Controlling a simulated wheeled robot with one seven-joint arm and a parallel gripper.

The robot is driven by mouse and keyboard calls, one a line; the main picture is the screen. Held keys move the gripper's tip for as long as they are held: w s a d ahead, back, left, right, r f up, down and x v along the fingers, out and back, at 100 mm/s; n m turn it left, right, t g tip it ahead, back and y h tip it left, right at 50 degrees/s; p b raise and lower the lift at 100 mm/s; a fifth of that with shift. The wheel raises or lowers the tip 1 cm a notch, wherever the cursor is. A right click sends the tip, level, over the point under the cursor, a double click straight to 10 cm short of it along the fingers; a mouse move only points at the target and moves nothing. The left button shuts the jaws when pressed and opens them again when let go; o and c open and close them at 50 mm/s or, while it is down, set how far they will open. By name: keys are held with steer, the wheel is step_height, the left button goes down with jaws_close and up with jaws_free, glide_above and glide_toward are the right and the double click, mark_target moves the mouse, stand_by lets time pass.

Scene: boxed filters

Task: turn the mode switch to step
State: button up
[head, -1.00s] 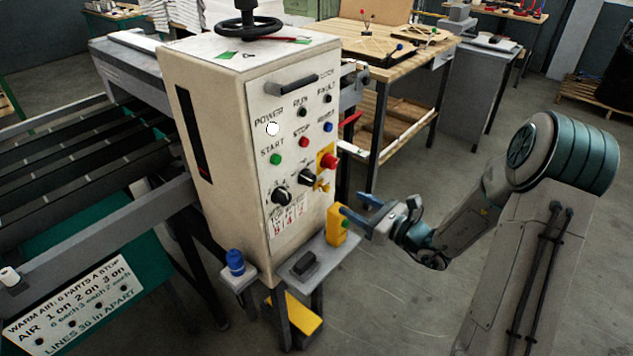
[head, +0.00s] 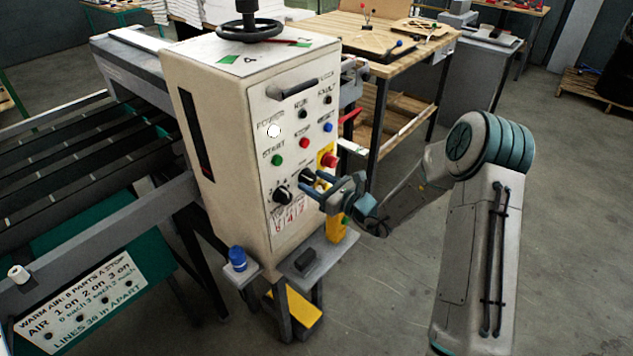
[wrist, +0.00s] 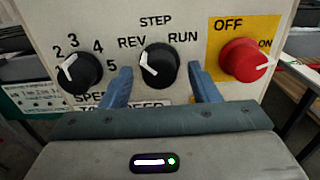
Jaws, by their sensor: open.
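The mode switch (wrist: 160,66) is a black knob marked REV, STEP and RUN. In the wrist view its white pointer slants up and left, toward REV. It also shows on the machine's front panel in the head view (head: 307,176), partly hidden by my gripper. My gripper (wrist: 161,88) is open, with one blue finger low on each side of the knob. The fingertips look close to the panel; I cannot tell whether they touch the knob.
A speed knob (wrist: 79,72) sits left of the switch, and a red OFF/ON knob (wrist: 243,60) on a yellow plate sits right. Below the panel, a small shelf (head: 330,262) holds a dark block and a yellow box (head: 337,229). Open floor lies to the right.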

steer(key=c, duration=1)
steer(key=shift+o, duration=0.2)
steer(key=shift+m, duration=0.3)
steer(key=m+p, duration=0.1)
steer(key=m, duration=0.2)
steer(key=shift+r, duration=0.1)
steer(key=shift+m+p, duration=1.2)
steer(key=shift+m, duration=1.3)
steer(key=o, duration=1)
steer(key=shift+c, duration=0.2)
